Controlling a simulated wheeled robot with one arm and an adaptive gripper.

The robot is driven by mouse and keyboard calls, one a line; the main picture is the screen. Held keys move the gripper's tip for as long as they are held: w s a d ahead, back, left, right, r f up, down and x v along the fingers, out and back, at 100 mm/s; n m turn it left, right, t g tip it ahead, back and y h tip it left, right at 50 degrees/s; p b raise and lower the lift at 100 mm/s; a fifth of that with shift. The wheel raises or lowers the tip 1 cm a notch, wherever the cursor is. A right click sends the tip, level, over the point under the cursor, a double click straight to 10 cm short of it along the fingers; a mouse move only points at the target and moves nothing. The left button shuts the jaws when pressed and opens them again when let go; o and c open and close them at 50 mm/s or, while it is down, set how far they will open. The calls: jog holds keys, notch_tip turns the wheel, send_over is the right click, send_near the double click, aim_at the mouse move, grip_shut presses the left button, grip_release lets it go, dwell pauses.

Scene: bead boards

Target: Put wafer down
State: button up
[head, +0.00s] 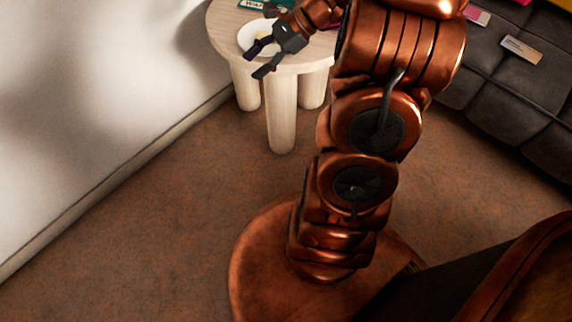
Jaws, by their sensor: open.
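A small round pale wooden table (225,47) stands at the top left of the head view. A green packet (250,4) with white letters starting "WA" lies on it, cut by the top picture edge; it may be the wafer. My gripper (259,61) is over the near left edge of the table, in front of the packet and apart from it. Its dark fingers are spread and nothing shows between them. Behind it is a white plate (246,42) with a small yellowish thing (263,35), partly hidden by my gripper.
A dark grey tufted sofa (490,85) is at the right, with a pink-and-white packet (478,16) and a pale packet (521,49) on it. A white wall (90,90) bounds the left. The brown floor (150,240) around the table is clear.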

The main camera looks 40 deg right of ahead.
jog(key=s+a+n+g+h, duration=0.3)
jog(key=s+a+n+g, duration=0.3)
jog(key=s+a+n, duration=0.5)
jog(key=s+a+n+g+h, duration=0.1)
jog(key=s+n+h, duration=0.5)
jog(key=s, duration=0.9)
jog(key=shift+s+a+n+g+h, duration=0.35)
jog(key=shift+a+n+g, duration=0.1)
jog(key=shift+n, duration=1.15)
jog(key=shift+f, duration=0.1)
